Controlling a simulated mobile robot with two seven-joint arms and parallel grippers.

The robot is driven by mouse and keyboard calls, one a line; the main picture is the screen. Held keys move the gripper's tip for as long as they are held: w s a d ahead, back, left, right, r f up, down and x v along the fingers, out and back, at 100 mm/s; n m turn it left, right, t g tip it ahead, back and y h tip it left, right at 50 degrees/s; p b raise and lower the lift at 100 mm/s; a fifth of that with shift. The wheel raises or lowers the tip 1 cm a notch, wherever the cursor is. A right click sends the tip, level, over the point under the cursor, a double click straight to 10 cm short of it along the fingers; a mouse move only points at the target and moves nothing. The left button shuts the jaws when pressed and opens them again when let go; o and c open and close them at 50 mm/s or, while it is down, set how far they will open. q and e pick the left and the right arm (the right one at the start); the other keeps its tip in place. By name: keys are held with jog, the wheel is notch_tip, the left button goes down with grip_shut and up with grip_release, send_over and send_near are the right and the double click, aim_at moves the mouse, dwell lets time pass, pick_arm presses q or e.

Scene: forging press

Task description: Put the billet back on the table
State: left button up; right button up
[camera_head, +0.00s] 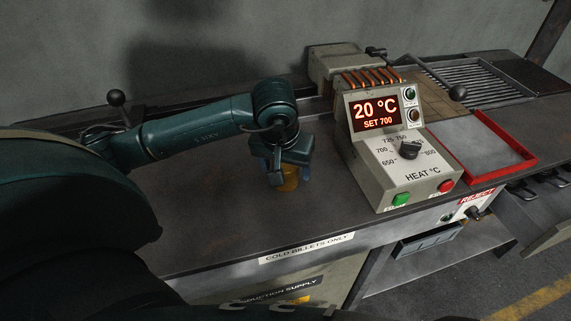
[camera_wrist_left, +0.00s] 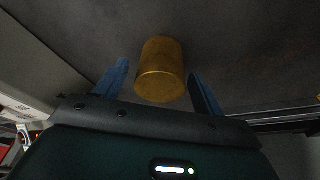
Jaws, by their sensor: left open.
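The billet (camera_head: 288,181) is a short brass-coloured cylinder. In the head view it stands on the dark table (camera_head: 215,225), its upper part hidden by my left gripper (camera_head: 275,172). In the left wrist view the billet (camera_wrist_left: 160,70) shows between and just beyond the two blue fingers of my left gripper (camera_wrist_left: 160,82). The fingers are apart, with a gap on each side of the billet. My right gripper is not in either view.
The heater control box (camera_head: 387,160), reading 20 °C and SET 700, stands right of my left gripper. A red-edged tray (camera_head: 517,158) and a slatted rack (camera_head: 490,80) lie further right. A "COLD BILLETS ONLY" label (camera_head: 307,248) marks the table's front edge. The table left of the billet is clear.

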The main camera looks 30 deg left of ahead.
pick_arm(q)
jog(key=shift+r, duration=0.25)
jog(key=v, duration=1.1)
jog(key=shift+s+r, duration=0.2)
jog(key=shift+r, duration=0.2)
jog(key=shift+f, duration=0.1)
